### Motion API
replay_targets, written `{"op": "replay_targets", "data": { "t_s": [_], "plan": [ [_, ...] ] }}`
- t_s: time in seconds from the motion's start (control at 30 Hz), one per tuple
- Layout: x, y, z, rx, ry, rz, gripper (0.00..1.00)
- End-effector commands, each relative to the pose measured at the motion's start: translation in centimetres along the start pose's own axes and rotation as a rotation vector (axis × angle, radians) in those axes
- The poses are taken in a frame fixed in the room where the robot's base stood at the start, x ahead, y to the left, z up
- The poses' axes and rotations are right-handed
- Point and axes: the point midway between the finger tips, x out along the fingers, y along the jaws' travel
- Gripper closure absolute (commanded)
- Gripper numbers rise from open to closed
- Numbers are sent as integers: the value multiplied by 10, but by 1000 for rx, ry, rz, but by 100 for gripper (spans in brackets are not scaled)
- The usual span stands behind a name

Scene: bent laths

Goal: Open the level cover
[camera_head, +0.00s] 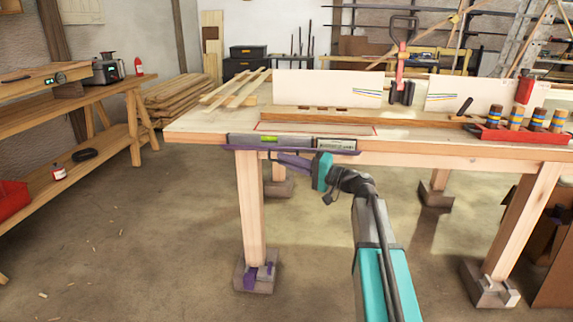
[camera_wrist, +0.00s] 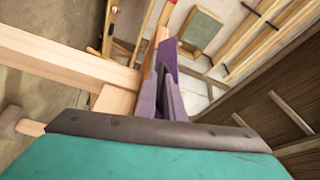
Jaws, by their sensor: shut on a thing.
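A long grey level (camera_head: 300,142) sits along the front edge of the wooden workbench, toward its left end. It shows a green vial and a pale marked panel, with a thin purple strip along its lower edge. My gripper (camera_head: 280,156) reaches up from below right, and its purple fingers are closed at the level's lower edge. I take the part in the fingers to be the level cover, but the grip itself is hard to see. In the wrist view the fingers (camera_wrist: 168,95) are close together beside the bench timber, and what lies between them is mostly hidden.
The workbench (camera_head: 205,127) carries a long lath (camera_head: 350,118), white boards (camera_head: 315,88), a red clamp (camera_head: 402,60) and a red tray (camera_head: 520,134) of rollers. A bench leg (camera_head: 250,200) stands just below the level. The floor in front is clear.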

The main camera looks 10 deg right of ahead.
Motion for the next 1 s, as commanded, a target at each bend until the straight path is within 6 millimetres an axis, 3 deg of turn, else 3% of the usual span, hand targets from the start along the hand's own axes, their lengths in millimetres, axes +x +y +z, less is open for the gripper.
{"op": "replay_targets", "data": {
  "t_s": [0.37, 0.43, 0.77, 1.0],
  "plan": [
    [-1, 0, -1, -2, 3, -1, 100],
    [-1, 0, -1, -2, 3, -1, 85],
    [-2, 0, -1, -2, 2, -1, 85],
    [-19, 0, -1, -2, 3, -1, 85]
  ]
}}
